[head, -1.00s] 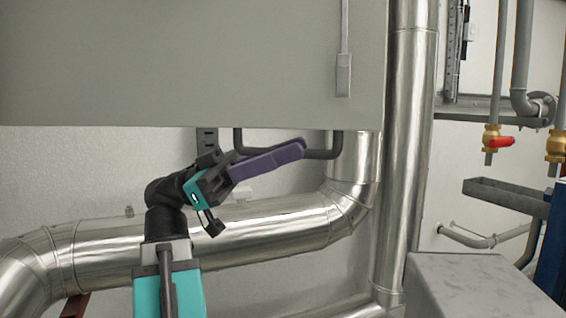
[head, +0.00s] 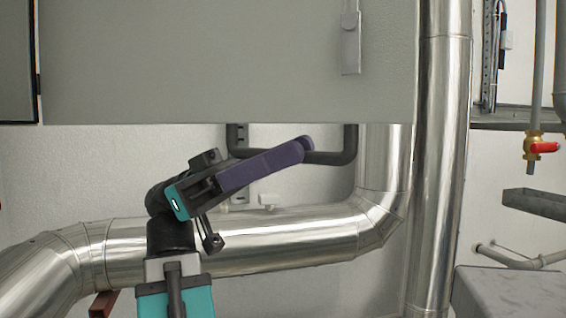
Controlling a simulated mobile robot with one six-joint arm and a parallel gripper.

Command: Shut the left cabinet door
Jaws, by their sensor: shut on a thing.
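A large grey cabinet panel with a flat face, which looks like the cabinet door (head: 200,65), fills the upper middle of the head view. A grey latch handle (head: 351,40) hangs near its right side. How far the door stands open cannot be told from this angle. My gripper (head: 306,146) is below the panel's lower edge, its purple fingers pointing up and right. The fingers are closed together; what is between them is hidden. They overlap a dark bent tube (head: 330,158) in the picture; contact cannot be told.
A dark-edged grey panel (head: 15,60) is at the far left. A red-handled valve (head: 541,147) and grey block (head: 510,293) are at the right.

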